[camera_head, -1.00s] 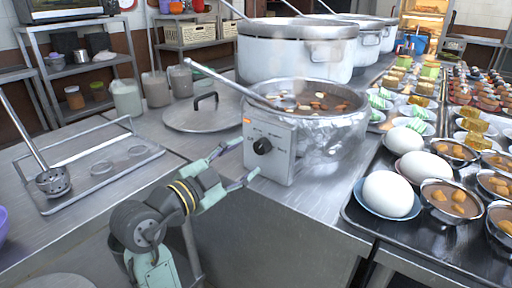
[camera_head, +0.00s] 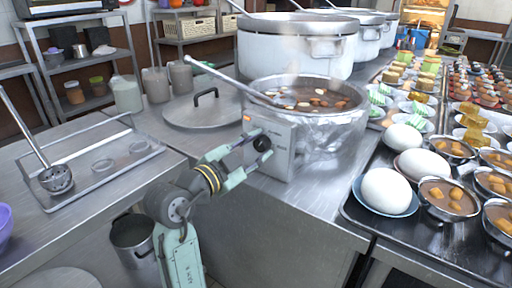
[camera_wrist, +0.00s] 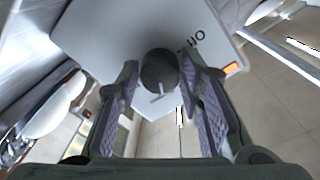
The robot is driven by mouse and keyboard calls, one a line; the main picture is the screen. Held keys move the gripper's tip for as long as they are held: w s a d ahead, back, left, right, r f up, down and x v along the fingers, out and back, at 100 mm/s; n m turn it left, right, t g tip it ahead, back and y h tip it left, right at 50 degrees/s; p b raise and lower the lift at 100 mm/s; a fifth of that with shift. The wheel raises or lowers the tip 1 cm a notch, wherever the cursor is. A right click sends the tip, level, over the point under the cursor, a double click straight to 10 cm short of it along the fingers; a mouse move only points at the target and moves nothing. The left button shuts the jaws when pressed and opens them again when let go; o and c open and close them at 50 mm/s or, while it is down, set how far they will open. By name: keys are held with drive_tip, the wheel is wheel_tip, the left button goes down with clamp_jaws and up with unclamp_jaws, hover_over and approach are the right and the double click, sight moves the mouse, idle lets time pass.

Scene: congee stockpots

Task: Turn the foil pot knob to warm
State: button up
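The foil pot (camera_head: 330,132) stands on the steel counter, wrapped in foil and filled with brown soup with pieces floating in it. Its white control box (camera_head: 282,160) faces me and carries a dark round knob (camera_head: 262,143). In the wrist view the knob (camera_wrist: 159,72) lies between the tips of my two fingers, with a light pointer mark on it. My gripper (camera_head: 248,158) is at the box front, fingers apart on either side of the knob. I cannot tell whether the fingers touch it. The "OFF" lettering (camera_wrist: 191,43) shows beside the knob.
A ladle (camera_head: 235,83) rests in the foil pot. A flat lid (camera_head: 205,108) lies to its left, and a large white pot (camera_head: 290,58) stands behind.

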drive_tip(key=c, duration=0.7)
drive_tip(key=shift+n, duration=0.3)
drive_tip(key=n+p, duration=0.1)
drive_tip(key=n, duration=0.4)
drive_tip(key=n+p, duration=0.2)
drive_tip(key=n, duration=0.4)
drive_tip(key=shift+n+t+p, duration=0.3)
drive_tip(key=shift+p, duration=0.1)
drive_tip(key=o, duration=1.2)
